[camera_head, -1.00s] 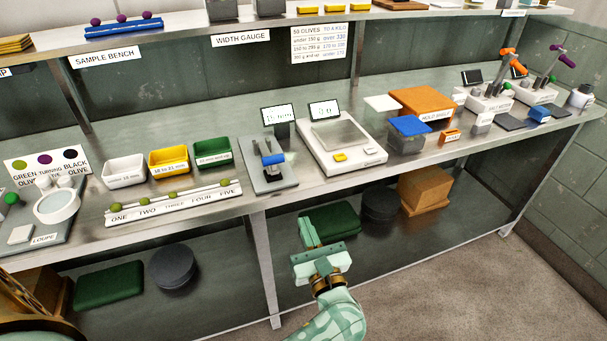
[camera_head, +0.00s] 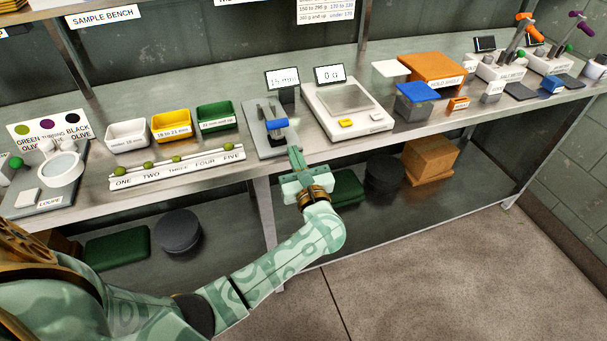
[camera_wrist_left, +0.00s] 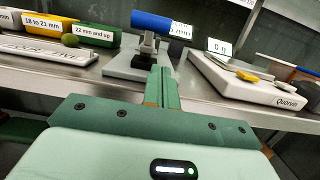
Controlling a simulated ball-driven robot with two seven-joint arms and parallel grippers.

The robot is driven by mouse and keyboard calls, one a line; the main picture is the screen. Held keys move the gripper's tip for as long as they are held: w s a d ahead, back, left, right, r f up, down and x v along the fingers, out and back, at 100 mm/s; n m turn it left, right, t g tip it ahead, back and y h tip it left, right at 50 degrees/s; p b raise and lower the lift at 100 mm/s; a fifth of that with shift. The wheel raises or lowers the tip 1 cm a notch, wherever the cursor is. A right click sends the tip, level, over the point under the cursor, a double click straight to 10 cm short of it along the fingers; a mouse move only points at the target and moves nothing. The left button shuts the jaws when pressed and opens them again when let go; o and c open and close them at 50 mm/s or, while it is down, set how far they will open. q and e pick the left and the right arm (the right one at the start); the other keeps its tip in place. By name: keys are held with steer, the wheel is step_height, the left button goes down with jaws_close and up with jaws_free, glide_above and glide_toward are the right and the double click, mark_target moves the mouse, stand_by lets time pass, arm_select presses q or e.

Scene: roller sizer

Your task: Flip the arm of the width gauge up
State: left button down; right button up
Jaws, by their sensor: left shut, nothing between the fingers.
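The width gauge (camera_head: 262,140) stands on the bench, a grey plate with a small upright, a blue-handled arm (camera_head: 277,124) and a display (camera_head: 283,79) behind it. My left gripper (camera_head: 295,153) is shut and empty, its fingertips just in front of the blue handle at the gauge's right edge. In the left wrist view the closed fingers (camera_wrist_left: 162,82) point at the gauge's post, and the blue handle (camera_wrist_left: 165,23) lies across just above and beyond the tips. I cannot tell whether they touch. My right gripper is not in view.
A white scale (camera_head: 346,108) stands close to the right of the gauge. White, yellow and green (camera_head: 215,117) bins and a numbered rack (camera_head: 177,167) with olives are to the left. The bench's front edge runs just under my left gripper.

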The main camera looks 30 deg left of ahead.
arm_select(q)
steer(key=shift+w+a+r+p, duration=0.1)
steer(key=shift+w+a+r, duration=0.2)
steer(key=shift+r, duration=0.25)
steer(key=shift+w+a+r+p, duration=0.1)
steer(key=shift+w+a+r, duration=0.15)
steer(key=shift+r, duration=0.3)
steer(key=shift+w+a+r+p, duration=0.1)
steer(key=shift+w+a+r, duration=0.15)
steer(key=shift+r, duration=0.3)
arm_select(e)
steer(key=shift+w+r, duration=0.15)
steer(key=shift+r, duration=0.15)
arm_select(q)
steer(key=shift+s, duration=0.1)
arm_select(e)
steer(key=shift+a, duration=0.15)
